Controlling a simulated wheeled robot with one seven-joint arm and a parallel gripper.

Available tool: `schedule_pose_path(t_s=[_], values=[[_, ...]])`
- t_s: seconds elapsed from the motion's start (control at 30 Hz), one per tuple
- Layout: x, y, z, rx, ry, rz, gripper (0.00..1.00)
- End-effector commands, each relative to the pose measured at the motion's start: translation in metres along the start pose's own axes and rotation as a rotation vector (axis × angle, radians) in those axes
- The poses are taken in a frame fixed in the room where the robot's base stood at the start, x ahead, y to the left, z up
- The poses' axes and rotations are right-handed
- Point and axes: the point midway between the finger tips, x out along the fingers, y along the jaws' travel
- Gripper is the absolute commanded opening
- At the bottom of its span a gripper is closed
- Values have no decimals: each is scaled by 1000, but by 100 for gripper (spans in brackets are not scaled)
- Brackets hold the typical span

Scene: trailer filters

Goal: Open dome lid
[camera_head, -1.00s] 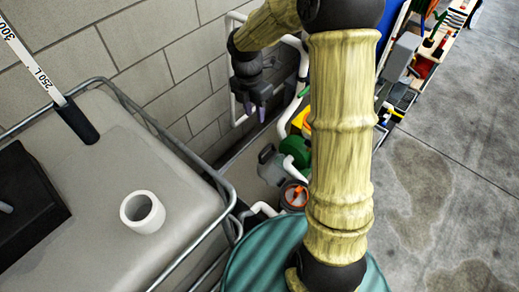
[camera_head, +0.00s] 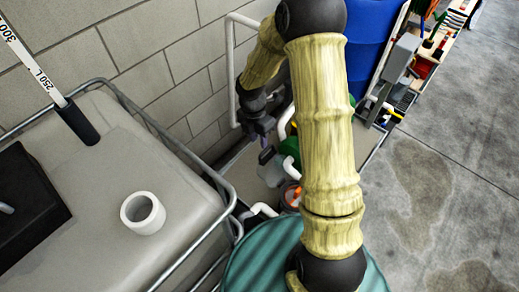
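My gripper (camera_head: 266,146) hangs at the end of my bent arm, in the gap between the block wall and the trailer equipment. Its dark fingers point down and are small in the picture, so their opening is unclear. Just below it is a grey container (camera_head: 271,170). A round fitting with an orange ring (camera_head: 292,194) is a little lower right, partly hidden by my arm. No clear dome lid can be made out; I cannot tell whether this fitting bears it. I see no contact between my gripper and any thing.
A grey tank (camera_head: 110,160) with a metal tube frame, white pipe stub (camera_head: 142,212) and black block (camera_head: 28,205) fills the left. White pipes (camera_head: 232,70) run along the wall. A blue drum (camera_head: 380,45) and tool shelf (camera_head: 425,60) stand behind. Concrete floor (camera_head: 450,150) at right is clear.

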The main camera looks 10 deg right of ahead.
Motion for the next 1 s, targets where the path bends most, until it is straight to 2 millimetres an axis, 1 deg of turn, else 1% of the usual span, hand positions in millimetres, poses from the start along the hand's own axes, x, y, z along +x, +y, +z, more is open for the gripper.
schedule_pose_path(t_s=[0.03,0.1,0.3,0.43,0.7,0.73,0.8,0.9,1.0], values=[[10,0,-2,-3,2,-4,33],[22,0,-1,-3,2,-4,33],[52,0,-1,-2,1,-3,33],[62,0,0,-1,1,-1,33],[63,0,0,-1,0,1,33],[63,0,0,-1,0,0,31],[63,0,0,-1,0,0,17],[63,0,0,-1,0,0,0],[63,0,0,-1,0,1,0]])
